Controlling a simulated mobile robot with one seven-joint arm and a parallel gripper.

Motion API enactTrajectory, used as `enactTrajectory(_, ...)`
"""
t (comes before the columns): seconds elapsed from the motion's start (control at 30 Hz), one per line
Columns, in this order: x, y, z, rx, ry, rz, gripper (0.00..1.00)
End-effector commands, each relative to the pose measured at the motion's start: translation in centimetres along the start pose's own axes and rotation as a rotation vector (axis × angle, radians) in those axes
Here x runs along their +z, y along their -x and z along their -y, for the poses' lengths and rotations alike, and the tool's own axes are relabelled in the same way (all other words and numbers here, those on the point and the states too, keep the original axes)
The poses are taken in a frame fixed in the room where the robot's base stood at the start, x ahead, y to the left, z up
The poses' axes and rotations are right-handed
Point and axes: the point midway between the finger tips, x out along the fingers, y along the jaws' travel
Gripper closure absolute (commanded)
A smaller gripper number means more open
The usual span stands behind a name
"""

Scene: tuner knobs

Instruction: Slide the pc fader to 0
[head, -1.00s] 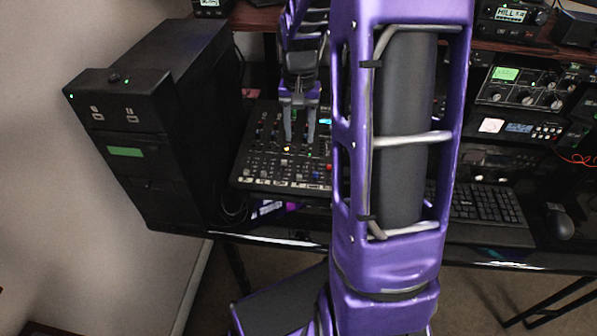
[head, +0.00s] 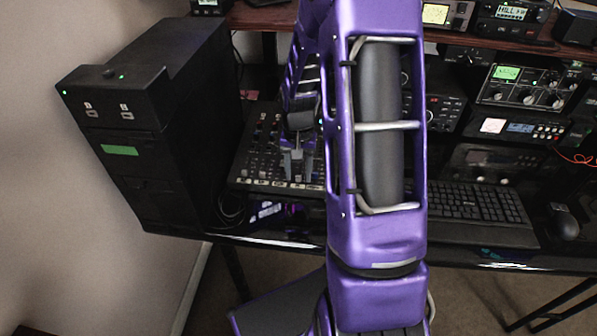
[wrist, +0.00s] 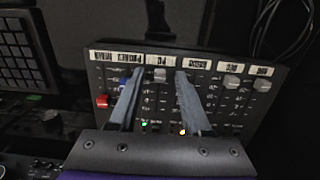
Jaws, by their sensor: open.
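The mixer panel (wrist: 211,103) carries a row of faders under white label strips. It also shows in the head view (head: 262,150), partly behind my arm. The labels are too small to read, so I cannot tell which fader is pc. My gripper (wrist: 159,72) is open over the panel, its two fingers apart. A pale fader cap (wrist: 160,75) shows between the fingertips near the label end; I cannot tell whether they touch it. A blue cap (wrist: 124,83) and a red cap (wrist: 102,101) lie left of it. Grey caps (wrist: 232,82) (wrist: 262,85) lie right. In the head view my gripper (head: 297,176) is at the panel's front edge.
A black computer tower (head: 150,125) stands left of the mixer. A keyboard (head: 478,205) and mouse (head: 562,222) lie to the right. Radio equipment (head: 525,88) fills the back right. Loose cables (wrist: 280,25) lie beside the mixer.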

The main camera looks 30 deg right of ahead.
Motion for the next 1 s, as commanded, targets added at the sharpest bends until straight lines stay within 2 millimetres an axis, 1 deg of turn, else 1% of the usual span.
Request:
enactTrajectory(0.07, 0.0, 0.02, -0.01, 0.0, 0.0, 0.0, 0.51)
enactTrajectory(0.17, 0.0, 0.03, -0.01, 0.0, 0.0, 0.0, 0.67)
enactTrajectory(0.3, 0.0, 0.04, -0.01, 0.0, 0.0, 0.0, 0.93)
enactTrajectory(0.33, 0.0, 0.04, -0.01, 0.0, 0.0, 0.0, 0.98)
enactTrajectory(0.37, 0.0, 0.04, -0.01, 0.0, 0.0, 0.0, 1.0)
enactTrajectory(1.0, -0.01, 0.07, 0.0, 0.0, 0.0, 0.0, 1.0)
